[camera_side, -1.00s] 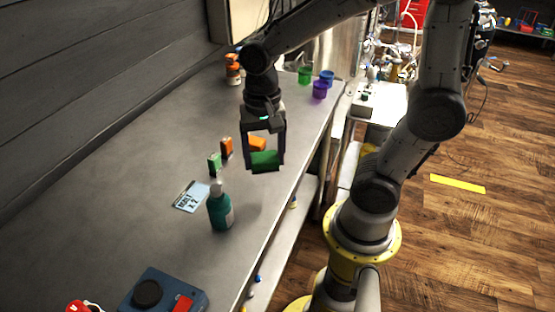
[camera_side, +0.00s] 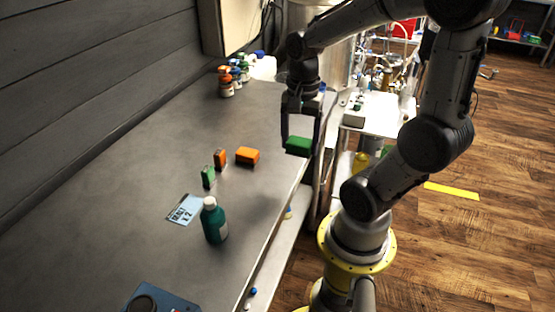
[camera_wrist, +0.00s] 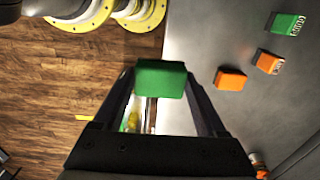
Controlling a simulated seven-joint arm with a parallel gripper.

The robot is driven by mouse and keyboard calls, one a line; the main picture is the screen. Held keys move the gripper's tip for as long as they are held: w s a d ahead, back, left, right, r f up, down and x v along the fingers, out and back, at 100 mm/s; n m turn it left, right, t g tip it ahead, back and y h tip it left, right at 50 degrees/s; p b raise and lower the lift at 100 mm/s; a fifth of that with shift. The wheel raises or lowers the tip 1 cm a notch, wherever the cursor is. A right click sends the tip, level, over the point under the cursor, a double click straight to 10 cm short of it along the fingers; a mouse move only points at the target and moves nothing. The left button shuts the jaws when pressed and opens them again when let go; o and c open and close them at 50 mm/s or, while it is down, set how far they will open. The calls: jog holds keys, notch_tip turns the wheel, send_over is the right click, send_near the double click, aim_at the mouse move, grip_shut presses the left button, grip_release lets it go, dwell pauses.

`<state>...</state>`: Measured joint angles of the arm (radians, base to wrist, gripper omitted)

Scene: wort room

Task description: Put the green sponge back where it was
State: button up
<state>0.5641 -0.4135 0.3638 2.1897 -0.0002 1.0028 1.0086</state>
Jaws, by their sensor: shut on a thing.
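My gripper (camera_side: 300,146) is shut on the green sponge (camera_side: 298,145) and holds it in the air at the right edge of the grey bench. In the wrist view the green sponge (camera_wrist: 160,79) sits between the two fingers, with the floor and a lower pale surface behind it. An orange sponge (camera_side: 247,155) lies on the bench to the left of my gripper; it also shows in the wrist view (camera_wrist: 230,79).
A small orange box (camera_side: 220,160) and a small green box (camera_side: 208,177) stand upright on the bench (camera_side: 120,190). A teal bottle (camera_side: 214,222), a printed card (camera_side: 185,209) and a blue device (camera_side: 165,299) are nearer. Several small bottles (camera_side: 227,82) stand at the back.

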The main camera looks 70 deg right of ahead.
jog(key=w+d+f, duration=0.2)
jog(key=w, duration=0.1)
send_over(278, 168)
notch_tip(278, 168, down, 5)
jog(key=shift+s+a+r, duration=0.1)
jog(key=shift+s+a, duration=0.05)
jog(key=shift+w+f, duration=0.2)
jog(key=shift+f, duration=1.7)
jog(key=shift+f, duration=0.15)
jog(key=o, duration=1.2)
jog(key=shift+o, duration=0.2)
